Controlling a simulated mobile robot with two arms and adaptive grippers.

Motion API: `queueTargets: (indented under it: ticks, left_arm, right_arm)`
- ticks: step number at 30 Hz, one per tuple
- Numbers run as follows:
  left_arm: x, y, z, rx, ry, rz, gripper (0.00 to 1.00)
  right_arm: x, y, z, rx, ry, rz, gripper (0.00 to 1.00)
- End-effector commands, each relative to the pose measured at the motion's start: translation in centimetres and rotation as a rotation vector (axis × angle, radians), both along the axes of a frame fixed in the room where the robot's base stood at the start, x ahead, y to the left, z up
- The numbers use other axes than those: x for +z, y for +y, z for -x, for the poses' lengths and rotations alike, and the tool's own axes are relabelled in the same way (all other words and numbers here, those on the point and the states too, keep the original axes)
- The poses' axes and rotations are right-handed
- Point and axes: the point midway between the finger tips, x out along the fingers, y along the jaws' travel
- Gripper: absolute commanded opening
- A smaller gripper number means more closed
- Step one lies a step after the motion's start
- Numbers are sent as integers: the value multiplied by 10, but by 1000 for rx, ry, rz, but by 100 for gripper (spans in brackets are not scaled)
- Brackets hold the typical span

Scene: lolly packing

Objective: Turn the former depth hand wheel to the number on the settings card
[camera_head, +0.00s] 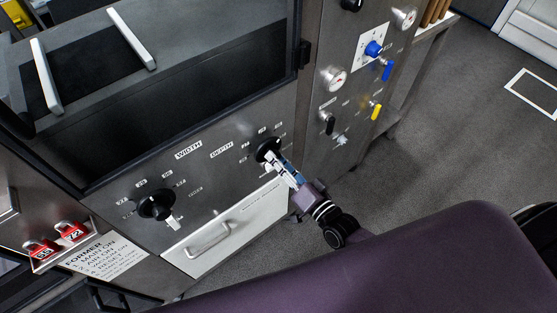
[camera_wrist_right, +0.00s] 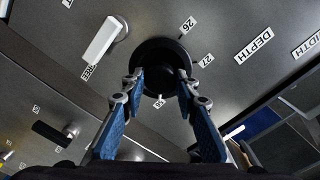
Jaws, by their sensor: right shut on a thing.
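The dark depth hand wheel (camera_head: 267,147) sits on the steel panel, to the right of the DEPTH label (camera_head: 221,149). It also shows in the right wrist view (camera_wrist_right: 160,52) as a black disc with number plates around it. I cannot make out a settings card for certain. My left gripper is not in view.
The width hand wheel (camera_head: 156,204) is at the left. A white lever (camera_wrist_right: 100,40) beside the depth wheel has a plate reading FREE. Below are a white drawer front (camera_head: 190,262), red number tags (camera_head: 71,232) and a FORMER instruction card (camera_head: 104,257). Open floor lies right.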

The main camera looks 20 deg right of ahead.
Motion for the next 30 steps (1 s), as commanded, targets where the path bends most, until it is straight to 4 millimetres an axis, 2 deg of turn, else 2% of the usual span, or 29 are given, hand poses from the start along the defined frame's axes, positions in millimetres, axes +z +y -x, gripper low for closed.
queueTargets:
  ticks: [11,12,16,25,30]
  left_arm:
    - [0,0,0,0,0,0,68]
    - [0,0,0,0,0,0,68]
    - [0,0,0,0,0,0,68]
    - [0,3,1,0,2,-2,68]
    - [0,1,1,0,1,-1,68]
  right_arm:
    - [0,0,0,-1,0,-1,4]
    - [0,0,0,-1,0,-1,32]
    - [0,0,0,0,0,-1,46]
    - [0,-1,2,-1,1,-1,46]
    - [-1,-7,21,0,4,0,46]
